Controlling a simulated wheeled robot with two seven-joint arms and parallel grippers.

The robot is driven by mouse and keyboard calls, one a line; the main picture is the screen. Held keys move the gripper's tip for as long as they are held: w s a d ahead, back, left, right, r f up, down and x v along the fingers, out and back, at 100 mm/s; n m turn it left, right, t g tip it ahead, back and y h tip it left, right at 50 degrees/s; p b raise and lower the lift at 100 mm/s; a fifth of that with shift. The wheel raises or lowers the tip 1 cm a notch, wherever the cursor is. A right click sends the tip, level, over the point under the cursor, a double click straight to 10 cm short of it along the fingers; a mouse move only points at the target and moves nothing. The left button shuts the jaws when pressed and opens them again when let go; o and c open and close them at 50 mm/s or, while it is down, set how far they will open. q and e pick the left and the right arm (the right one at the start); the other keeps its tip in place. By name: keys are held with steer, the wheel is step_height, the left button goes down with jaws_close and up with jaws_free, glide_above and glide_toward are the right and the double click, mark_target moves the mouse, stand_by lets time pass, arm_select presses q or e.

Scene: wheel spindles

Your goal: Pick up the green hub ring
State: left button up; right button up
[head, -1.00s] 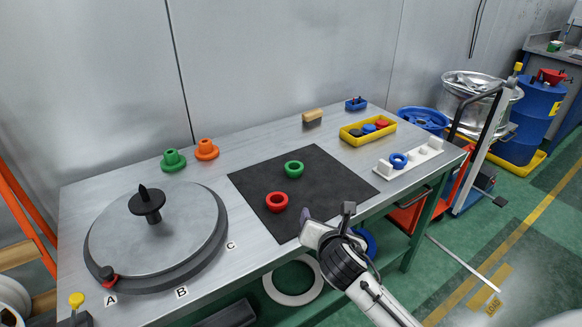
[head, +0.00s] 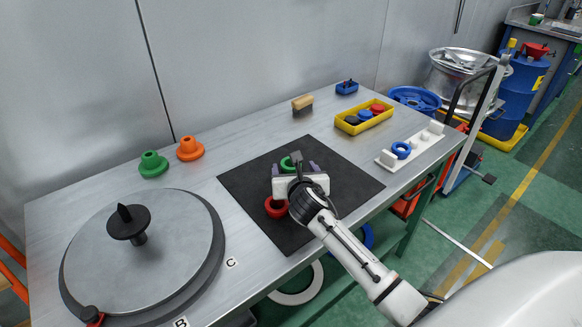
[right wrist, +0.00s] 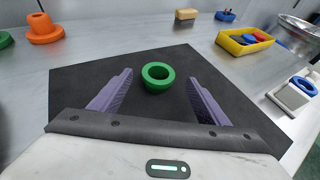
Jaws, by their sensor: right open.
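The green hub ring (head: 286,164) lies on the black mat (head: 250,190), partly hidden behind my right gripper in the head view. My right gripper (head: 298,167) is open and empty above the mat, just on the near side of the ring. In the right wrist view the green hub ring (right wrist: 158,76) lies flat with its hole up, ahead of and between the two purple fingers of the gripper (right wrist: 158,92). The fingers are apart from it on both sides. My left gripper is not in view.
A red ring (head: 275,207) lies on the mat close beside my right gripper. A round turntable (head: 170,250) with a black spindle stands at left. Green (head: 153,165) and orange (head: 190,149) flanged pieces stand behind. A yellow tray (head: 347,127) and white rack (head: 418,148) are at right.

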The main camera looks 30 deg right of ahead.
mark_target(290, 162)
steer(key=shift+x, duration=1.85)
steer(key=shift+a, duration=0.15)
steer(key=c, duration=1.1)
